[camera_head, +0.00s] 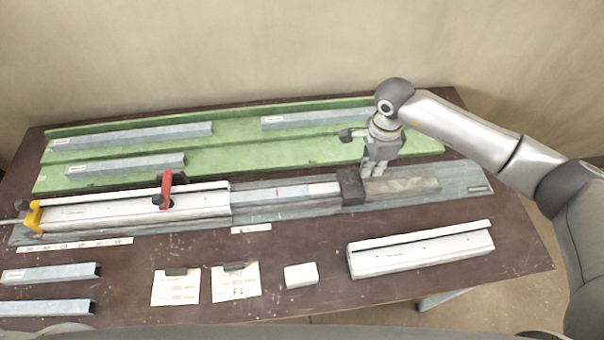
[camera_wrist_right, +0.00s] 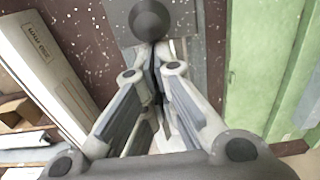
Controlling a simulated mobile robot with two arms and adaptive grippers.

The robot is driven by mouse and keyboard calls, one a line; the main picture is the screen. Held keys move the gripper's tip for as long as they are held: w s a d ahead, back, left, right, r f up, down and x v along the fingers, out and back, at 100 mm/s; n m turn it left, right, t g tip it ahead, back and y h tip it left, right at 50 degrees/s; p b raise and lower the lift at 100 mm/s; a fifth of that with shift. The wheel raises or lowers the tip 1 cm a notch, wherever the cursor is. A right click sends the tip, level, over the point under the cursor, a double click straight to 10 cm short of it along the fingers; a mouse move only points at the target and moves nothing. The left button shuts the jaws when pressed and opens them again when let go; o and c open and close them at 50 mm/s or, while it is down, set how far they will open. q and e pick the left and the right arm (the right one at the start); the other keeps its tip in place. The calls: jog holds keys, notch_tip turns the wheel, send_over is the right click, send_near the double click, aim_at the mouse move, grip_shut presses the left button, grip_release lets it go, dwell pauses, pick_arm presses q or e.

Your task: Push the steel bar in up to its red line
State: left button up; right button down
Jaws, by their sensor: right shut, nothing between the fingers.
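The steel bar (camera_head: 256,193) lies along the grey base plate, its left part hidden at the end of the white clamp profile (camera_head: 110,208). Its red line (camera_head: 277,192) is visible, a clear distance to the right of the profile's end. A dark block (camera_head: 351,187) stands at the bar's right end. My right gripper (camera_head: 373,173) is shut and empty, pointing down just right of the dark block; I cannot tell whether they touch. The shut fingers also show in the right wrist view (camera_wrist_right: 156,85). My left gripper is not in view.
A red lever (camera_head: 166,190) and a yellow end piece (camera_head: 34,217) sit on the clamp profile. Behind is a green tray (camera_head: 230,152) with several grey bars. In front are two paper cards (camera_head: 176,287), a white block (camera_head: 301,275) and a loose white profile (camera_head: 420,250).

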jog(key=b, duration=0.3)
send_over(325, 187)
jog(key=shift+s+a, duration=0.1)
dwell(0.7)
jog(key=shift+s+a+b, duration=0.1)
jog(key=shift+a+b, duration=0.25)
jog(key=shift+a, duration=0.05)
dwell(0.7)
jog(key=shift+d, duration=0.5)
jog(key=shift+d+r, duration=0.1)
jog(key=shift+d, duration=0.15)
notch_tip(325, 187, up, 7)
jog(key=p, duration=0.2)
dwell(0.4)
